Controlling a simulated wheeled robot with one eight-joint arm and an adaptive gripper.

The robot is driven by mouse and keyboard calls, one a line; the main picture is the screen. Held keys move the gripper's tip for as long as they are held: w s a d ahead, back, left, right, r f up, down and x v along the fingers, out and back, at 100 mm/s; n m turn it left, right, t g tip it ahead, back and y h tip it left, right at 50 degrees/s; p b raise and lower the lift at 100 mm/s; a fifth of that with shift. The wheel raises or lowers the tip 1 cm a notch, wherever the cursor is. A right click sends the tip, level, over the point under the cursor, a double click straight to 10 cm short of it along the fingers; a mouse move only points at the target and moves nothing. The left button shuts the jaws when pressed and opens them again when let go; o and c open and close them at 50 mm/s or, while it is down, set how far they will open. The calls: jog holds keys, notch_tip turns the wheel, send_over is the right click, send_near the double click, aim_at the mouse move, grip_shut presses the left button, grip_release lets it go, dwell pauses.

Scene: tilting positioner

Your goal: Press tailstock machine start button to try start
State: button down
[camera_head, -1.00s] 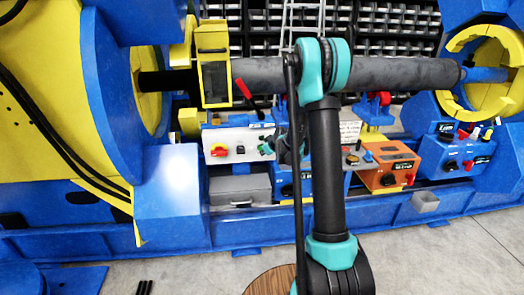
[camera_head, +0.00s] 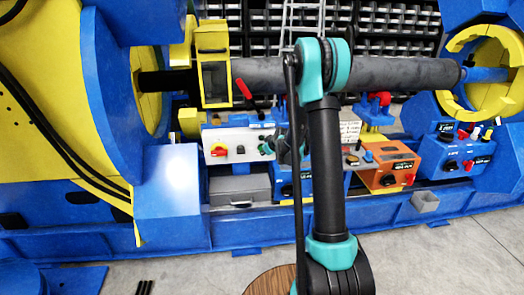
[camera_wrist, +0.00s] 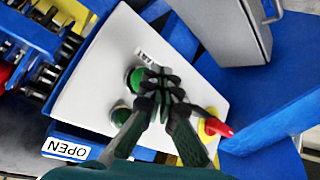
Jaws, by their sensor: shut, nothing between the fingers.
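A white control panel (camera_head: 235,137) stands below the long grey shaft, left of my arm. In the wrist view the panel (camera_wrist: 85,95) fills the middle, with a green button (camera_wrist: 134,79) and another green button (camera_wrist: 120,115) on its face. My gripper (camera_wrist: 161,78) is shut and empty over the panel, its tips just right of the upper green button. I cannot tell whether the tips touch the panel. In the head view my gripper (camera_head: 279,145) is small and partly hidden by my arm. Which button is the tailstock start is not readable.
A red-and-yellow switch (camera_wrist: 215,126) sits beside my fingers. An orange control box (camera_head: 390,165) and a blue one (camera_head: 452,150) stand further right. The grey shaft (camera_head: 410,73) crosses above.

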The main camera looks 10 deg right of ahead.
jog(key=shift+w, duration=0.1)
jog(key=shift+w, duration=0.3)
jog(key=shift+w, duration=0.45)
dwell(0.9)
dwell(0.3)
jog(key=shift+s, duration=0.85)
jog(key=shift+s, duration=0.1)
jog(key=s, duration=0.5)
dwell(0.6)
